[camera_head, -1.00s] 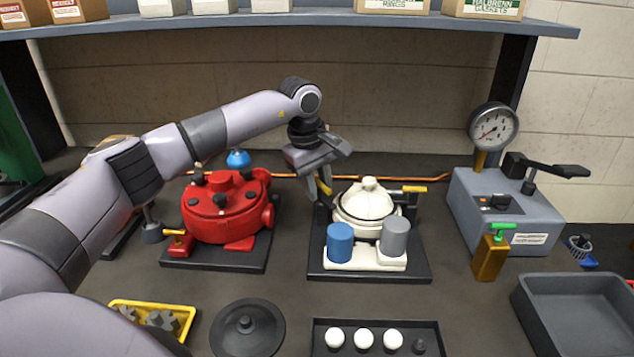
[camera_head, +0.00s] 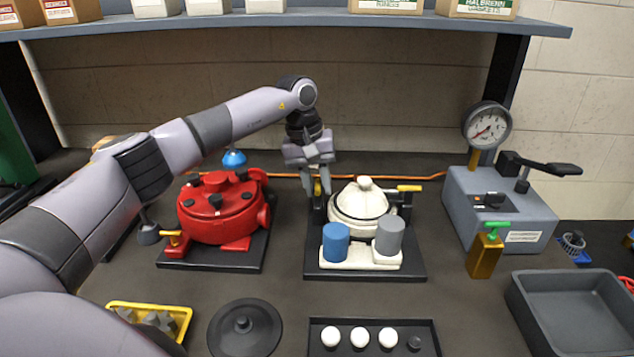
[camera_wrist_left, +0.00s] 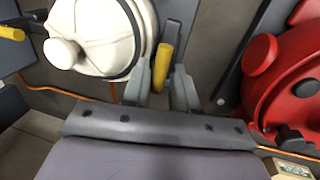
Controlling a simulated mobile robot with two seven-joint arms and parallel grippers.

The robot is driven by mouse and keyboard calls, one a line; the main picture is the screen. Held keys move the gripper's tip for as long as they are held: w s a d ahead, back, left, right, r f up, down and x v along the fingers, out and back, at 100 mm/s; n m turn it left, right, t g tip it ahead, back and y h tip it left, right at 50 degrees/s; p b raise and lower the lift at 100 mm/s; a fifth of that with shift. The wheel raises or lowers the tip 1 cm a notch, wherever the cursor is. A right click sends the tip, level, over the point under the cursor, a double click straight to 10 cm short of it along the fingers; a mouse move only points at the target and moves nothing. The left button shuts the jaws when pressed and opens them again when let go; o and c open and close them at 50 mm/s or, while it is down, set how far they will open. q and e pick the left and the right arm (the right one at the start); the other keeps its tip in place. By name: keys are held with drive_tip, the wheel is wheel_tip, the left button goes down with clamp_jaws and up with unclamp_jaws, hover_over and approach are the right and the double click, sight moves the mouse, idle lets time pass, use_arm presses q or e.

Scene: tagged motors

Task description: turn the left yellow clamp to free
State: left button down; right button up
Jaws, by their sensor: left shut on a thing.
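The white motor (camera_head: 358,210) with a domed lid stands on a black base plate (camera_head: 318,266) in the middle of the bench. The left yellow clamp (camera_head: 317,188) is at its left side, partly hidden by my left gripper (camera_head: 320,186). In the left wrist view, the yellow handle (camera_wrist_left: 163,62) sits between the two fingers (camera_wrist_left: 162,85), which are shut on it. The right yellow clamp (camera_head: 409,188) lies sideways at the motor's right side. My right gripper is in no view.
A red motor (camera_head: 222,210) stands left of the white one. A blue cylinder (camera_head: 336,242) and a grey cylinder (camera_head: 389,236) stand in front. A grey gauge box (camera_head: 500,205) is at the right. A tray with white knobs (camera_head: 318,338) lies in front.

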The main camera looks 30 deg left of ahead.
use_arm(q)
drive_tip(key=shift+s+f, duration=0.1)
drive_tip(key=shift+f, duration=0.15)
drive_tip(key=c, duration=0.9)
unclamp_jaws()
drive_tip(key=shift+c, duration=0.2)
drive_tip(key=shift+r, duration=0.15)
drive_tip(key=shift+a+r, duration=0.1)
drive_tip(key=shift+r, duration=0.15)
wheel_tip(320, 180, up, 6)
drive_tip(key=a+b, duration=0.1)
drive_tip(key=shift+s+r, duration=0.25)
drive_tip(key=shift+s, duration=0.1)
drive_tip(key=shift+s+f, duration=0.1)
